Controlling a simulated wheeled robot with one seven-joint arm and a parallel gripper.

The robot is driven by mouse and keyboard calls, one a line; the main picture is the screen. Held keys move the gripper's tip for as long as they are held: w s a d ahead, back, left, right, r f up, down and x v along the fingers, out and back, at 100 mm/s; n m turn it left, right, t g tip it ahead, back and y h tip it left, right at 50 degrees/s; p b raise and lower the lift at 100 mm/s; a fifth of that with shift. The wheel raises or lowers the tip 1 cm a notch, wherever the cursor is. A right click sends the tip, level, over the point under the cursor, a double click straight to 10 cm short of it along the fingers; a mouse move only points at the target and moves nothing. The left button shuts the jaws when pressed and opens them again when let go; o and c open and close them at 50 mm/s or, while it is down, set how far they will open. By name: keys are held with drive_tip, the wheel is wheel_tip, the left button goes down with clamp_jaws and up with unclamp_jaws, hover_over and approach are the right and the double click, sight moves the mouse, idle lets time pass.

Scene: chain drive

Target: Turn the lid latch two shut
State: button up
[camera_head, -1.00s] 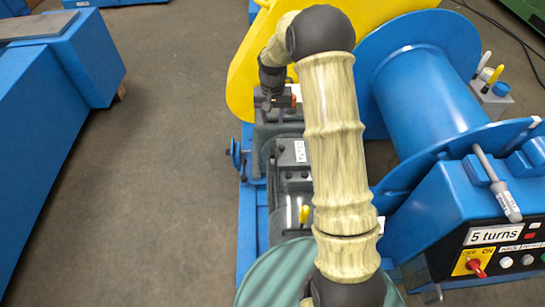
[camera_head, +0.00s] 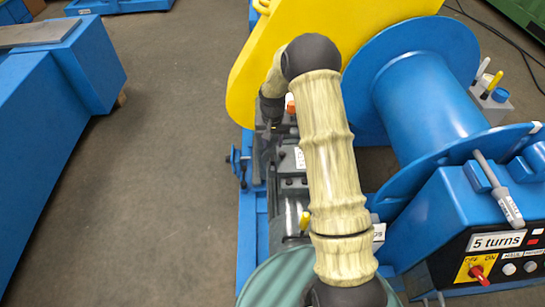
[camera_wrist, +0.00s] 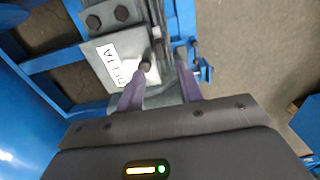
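My gripper shows in the wrist view (camera_wrist: 163,80) with two purple fingers spread apart, so it is open. A grey plate with a white "DELTA" label (camera_wrist: 119,65) lies just beyond the left finger. A dark round bolt or knob (camera_wrist: 146,66) is by the left fingertip, and a grey rod-like part (camera_wrist: 181,52) is by the right one. I cannot tell which part is lid latch two, or whether the fingers touch anything. In the head view my gripper (camera_head: 270,125) is over the dark grey housing (camera_head: 292,205), partly hidden by my arm.
A yellow guard (camera_head: 252,85) stands behind the gripper. A blue drum (camera_head: 425,95) and a blue control box marked "5 turns" (camera_head: 440,225) are on the right. A blue bracket (camera_head: 235,165) sticks out left of the housing.

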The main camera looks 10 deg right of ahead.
sight(272, 158)
wheel_tip(272, 158, down, 9)
drive_tip(key=shift+r, duration=0.2)
clamp_jaws()
